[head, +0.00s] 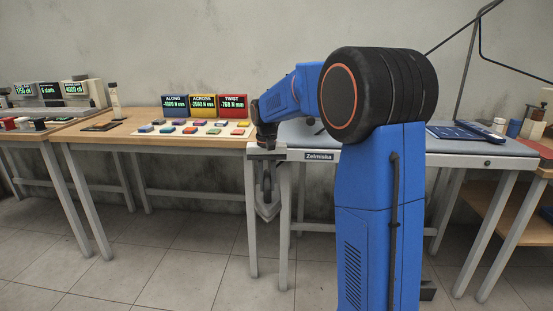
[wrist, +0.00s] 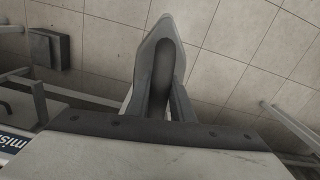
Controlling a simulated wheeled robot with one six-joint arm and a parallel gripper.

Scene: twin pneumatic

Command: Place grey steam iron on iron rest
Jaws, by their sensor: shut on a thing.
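My gripper (head: 267,178) hangs in front of the left end of the pressing table (head: 322,156), below its top, and points down. It is shut on the grey steam iron (head: 267,208), which hangs nose down above the floor. In the wrist view the iron (wrist: 158,42) shows its pointed nose away from the camera, with my gripper (wrist: 160,100) around its handle area; the exact grip is hard to see. I cannot make out an iron rest for certain. My arm hides part of the table top.
The table has a pale padded top and a "Zelmiska" label. A blue flat panel (head: 458,131) lies on its right part. A wooden table (head: 125,140) at left bears coloured blocks and three display boxes (head: 202,106). A dark block (wrist: 49,48) stands on the open tiled floor.

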